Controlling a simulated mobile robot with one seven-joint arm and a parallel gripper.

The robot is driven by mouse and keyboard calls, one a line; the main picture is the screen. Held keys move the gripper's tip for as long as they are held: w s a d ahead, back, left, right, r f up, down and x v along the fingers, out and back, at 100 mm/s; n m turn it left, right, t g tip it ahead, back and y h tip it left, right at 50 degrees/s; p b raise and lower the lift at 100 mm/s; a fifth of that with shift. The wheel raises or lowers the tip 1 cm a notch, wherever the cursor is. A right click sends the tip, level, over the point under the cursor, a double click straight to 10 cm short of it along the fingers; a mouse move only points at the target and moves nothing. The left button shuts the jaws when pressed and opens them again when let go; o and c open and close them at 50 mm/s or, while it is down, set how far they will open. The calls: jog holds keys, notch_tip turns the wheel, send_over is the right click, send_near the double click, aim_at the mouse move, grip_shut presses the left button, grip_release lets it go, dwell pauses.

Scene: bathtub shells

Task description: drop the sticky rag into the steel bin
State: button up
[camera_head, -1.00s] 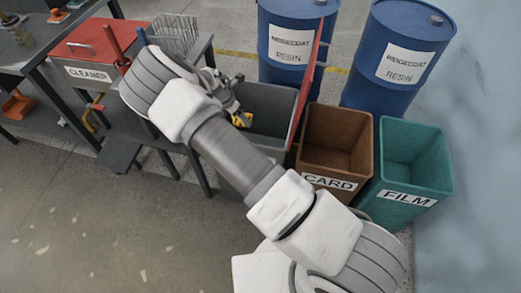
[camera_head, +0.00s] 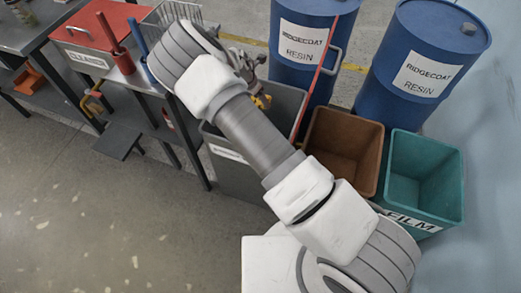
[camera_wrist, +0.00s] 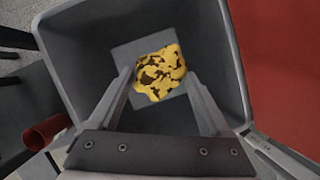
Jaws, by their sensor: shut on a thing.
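The sticky rag (camera_wrist: 160,74) is a crumpled yellow cloth with dark brown stains. My gripper (camera_wrist: 158,80) is shut on it, with a finger at each side. The steel bin (camera_wrist: 85,68) is a grey, square, open container; in the wrist view its walls surround the rag and its floor shows below. In the head view, a bit of the rag (camera_head: 262,101) shows at the mouth of the steel bin (camera_head: 238,176), beside my arm. My arm hides much of the bin and part of its white label. The bin's red lid (camera_head: 327,70) stands open.
A brown bin (camera_head: 343,147) and a teal FILM bin (camera_head: 425,175) stand to the right. Two blue resin drums (camera_head: 308,60) stand behind. A bench at left holds a red CLEANER box (camera_head: 98,38) and a wire basket (camera_head: 170,18). The floor at front left is clear.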

notch_tip(320, 180, down, 5)
jog(key=b, duration=0.3)
jog(key=shift+f, duration=0.1)
jog(key=o, duration=1.3)
jog(key=shift+o, duration=0.2)
jog(key=p+v, duration=0.3)
jog(key=v, duration=1.4)
jog(key=shift+s+r, duration=0.2)
jog(key=shift+a, duration=0.1)
